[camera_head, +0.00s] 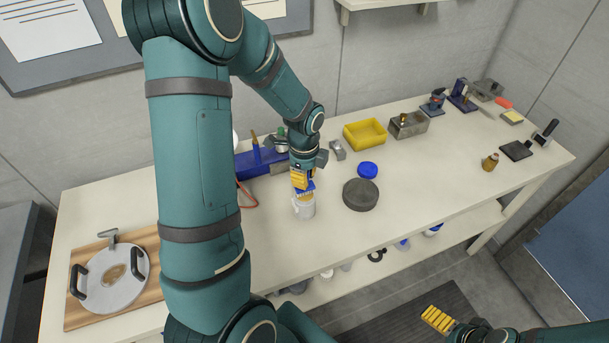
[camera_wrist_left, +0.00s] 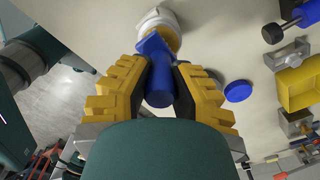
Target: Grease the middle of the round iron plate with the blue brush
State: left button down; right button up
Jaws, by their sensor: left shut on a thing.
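My left gripper (camera_head: 303,180) is shut on the blue brush (camera_wrist_left: 160,85), with its yellow fingers on both sides of the handle. The brush's head is at the mouth of a white pot (camera_head: 304,209), which also shows in the left wrist view (camera_wrist_left: 153,17); I cannot tell how deep the bristles go. A round light-grey plate (camera_head: 98,292) with two black handles and a brownish patch in its middle lies on a wooden board (camera_head: 78,319) at the left. A dark round disc (camera_head: 360,195) lies right of the pot. My right gripper (camera_head: 438,319) is low at the right, away from the table.
A blue lid (camera_head: 367,169) lies behind the dark disc. A yellow bin (camera_head: 365,134) and a metal box (camera_head: 408,125) stand at the back. A blue holder (camera_head: 249,165) is behind my left gripper. The table's right-front part is mostly clear.

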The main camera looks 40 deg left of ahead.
pick_arm(q)
jog(key=shift+f+b, duration=0.35)
jog(key=shift+f, duration=0.15)
dwell(1.2)
jog(key=shift+r+p, duration=2.75)
jog(key=shift+r, duration=0.8)
